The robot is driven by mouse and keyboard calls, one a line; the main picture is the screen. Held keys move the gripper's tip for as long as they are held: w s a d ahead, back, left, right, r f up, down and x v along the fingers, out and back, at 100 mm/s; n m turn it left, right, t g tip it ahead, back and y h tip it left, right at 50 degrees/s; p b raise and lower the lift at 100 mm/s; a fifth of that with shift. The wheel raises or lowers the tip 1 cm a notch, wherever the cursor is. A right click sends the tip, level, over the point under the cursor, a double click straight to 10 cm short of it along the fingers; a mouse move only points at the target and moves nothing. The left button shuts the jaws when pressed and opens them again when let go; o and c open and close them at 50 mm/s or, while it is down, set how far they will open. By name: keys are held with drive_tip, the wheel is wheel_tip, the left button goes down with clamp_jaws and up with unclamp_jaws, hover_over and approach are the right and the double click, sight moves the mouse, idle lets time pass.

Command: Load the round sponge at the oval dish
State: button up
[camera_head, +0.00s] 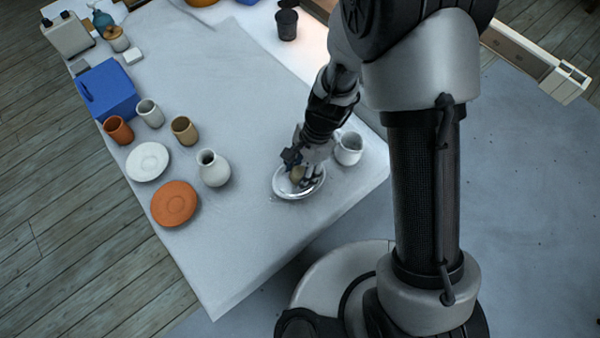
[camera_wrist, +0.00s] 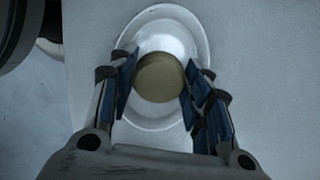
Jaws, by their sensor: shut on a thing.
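The round sponge (camera_wrist: 160,78) is a tan disc held between the two fingers of my gripper (camera_wrist: 158,85). In the head view the sponge (camera_head: 297,174) shows small between the fingertips. The oval dish (camera_wrist: 160,28) is pale and shiny and lies directly under the sponge in the wrist view. In the head view the dish (camera_head: 285,192) sits near the table's right front part, with my gripper (camera_head: 301,178) over it. I cannot tell whether the sponge touches the dish.
A white mug (camera_head: 348,149) stands close to the right of my gripper. A white vase (camera_head: 213,168), an orange plate (camera_head: 174,204), a white plate (camera_head: 148,162) and several cups stand to the left. A blue box (camera_head: 108,90) is further back. The table's middle is clear.

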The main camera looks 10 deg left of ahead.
sight(295, 176)
drive_tip(key=shift+r+p, duration=2.3)
drive_tip(key=shift+r, duration=0.4)
wheel_tip(295, 176, up, 4)
drive_tip(key=p, duration=0.3)
drive_tip(key=shift+p, duration=0.3)
idle(0.6)
